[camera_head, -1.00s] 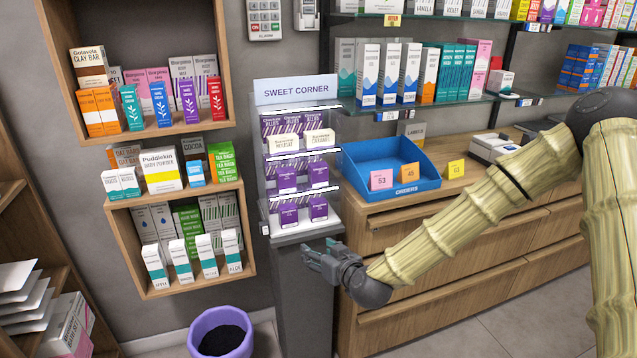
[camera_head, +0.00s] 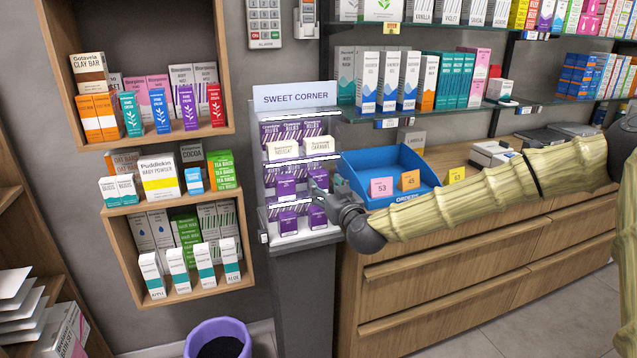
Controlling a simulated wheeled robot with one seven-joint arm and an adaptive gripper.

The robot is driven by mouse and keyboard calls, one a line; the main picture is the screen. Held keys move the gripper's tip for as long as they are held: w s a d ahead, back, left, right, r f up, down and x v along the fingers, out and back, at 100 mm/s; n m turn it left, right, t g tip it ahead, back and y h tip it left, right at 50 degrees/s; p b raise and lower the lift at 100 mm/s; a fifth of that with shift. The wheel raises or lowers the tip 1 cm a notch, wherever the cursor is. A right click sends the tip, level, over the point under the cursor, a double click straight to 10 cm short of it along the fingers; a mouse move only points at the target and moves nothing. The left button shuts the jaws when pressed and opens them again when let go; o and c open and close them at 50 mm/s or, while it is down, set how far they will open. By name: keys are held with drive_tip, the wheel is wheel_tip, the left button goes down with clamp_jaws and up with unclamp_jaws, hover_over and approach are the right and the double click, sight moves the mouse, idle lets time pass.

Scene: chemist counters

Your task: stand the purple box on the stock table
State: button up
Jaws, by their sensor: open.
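Several small purple boxes stand in the tiered "Sweet Corner" display (camera_head: 294,96), among them one on the middle tier (camera_head: 286,186) and one on the bottom tier (camera_head: 287,222). A taller slim purple box (camera_head: 187,108) stands on the upper wall shelf at the left. I cannot tell which one the task means. My gripper (camera_head: 318,184) is open and empty, at the right front of the display's lower tiers. It hides part of the boxes there, and I cannot tell whether it touches any. I cannot make out a stock table in view.
A blue tray (camera_head: 375,168) with numbered cards sits on the wooden counter (camera_head: 430,262), just right of my gripper and behind my arm. Glass shelves (camera_head: 440,108) of boxes hang above. A purple bin (camera_head: 218,335) stands on the floor. Wall shelves (camera_head: 150,205) fill the left.

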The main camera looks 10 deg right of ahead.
sight(320, 181)
drive_tip(key=shift+w+a, duration=0.25)
drive_tip(key=shift+w, duration=0.25)
drive_tip(key=shift+w+a+r+p, duration=0.15)
drive_tip(key=shift+w+a, duration=0.1)
drive_tip(key=shift+w, duration=0.8)
drive_tip(key=shift+w+a+p, duration=0.15)
drive_tip(key=shift+w+a, duration=0.05)
drive_tip(key=shift+w, duration=0.85)
drive_tip(key=c, duration=0.8)
drive_tip(key=shift+r, duration=0.15)
